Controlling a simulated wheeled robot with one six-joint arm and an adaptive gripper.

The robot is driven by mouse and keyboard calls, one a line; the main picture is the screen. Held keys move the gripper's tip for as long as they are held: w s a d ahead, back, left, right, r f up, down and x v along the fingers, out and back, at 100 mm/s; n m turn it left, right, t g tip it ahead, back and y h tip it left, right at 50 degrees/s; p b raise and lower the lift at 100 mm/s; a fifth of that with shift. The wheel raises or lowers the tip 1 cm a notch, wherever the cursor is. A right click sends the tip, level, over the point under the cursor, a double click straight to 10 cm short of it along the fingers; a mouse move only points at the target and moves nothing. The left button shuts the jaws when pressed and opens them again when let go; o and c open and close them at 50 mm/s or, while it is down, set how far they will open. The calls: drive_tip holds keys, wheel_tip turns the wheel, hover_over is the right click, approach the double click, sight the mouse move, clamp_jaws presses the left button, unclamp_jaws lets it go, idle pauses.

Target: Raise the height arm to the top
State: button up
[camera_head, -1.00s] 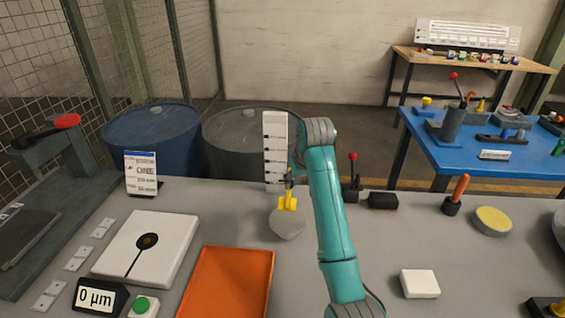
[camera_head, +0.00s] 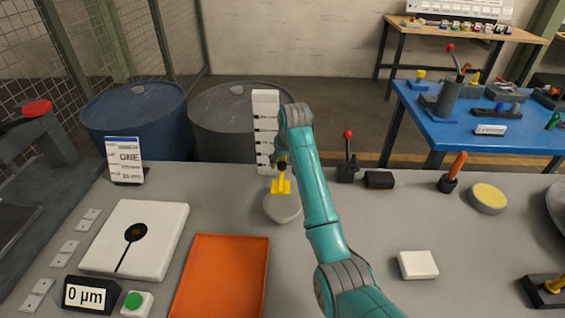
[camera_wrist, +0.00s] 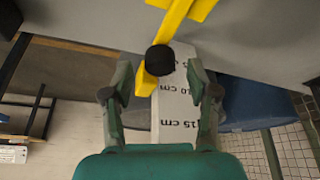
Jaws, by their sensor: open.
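The height arm is yellow with a black knob. In the head view its yellow part (camera_head: 281,186) sits low in front of the upright white scale (camera_head: 265,98), above a pale round base (camera_head: 283,208). In the wrist view the yellow arm (camera_wrist: 182,18) with its black knob (camera_wrist: 160,60) lies over the white scale (camera_wrist: 176,112), which shows 10 cm and 15 cm marks. My gripper (camera_wrist: 160,84) is open, with one finger on each side of the knob and scale. I cannot tell whether a finger touches. My gripper (camera_head: 283,160) is partly hidden by my teal arm in the head view.
A red-knobbed lever (camera_head: 348,150) and black block (camera_head: 379,180) stand right of my arm. Bench space around the white block (camera_head: 418,265) is free.

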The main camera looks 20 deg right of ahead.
drive_tip(key=shift+w+f, duration=0.25)
drive_tip(key=shift+f, duration=0.35)
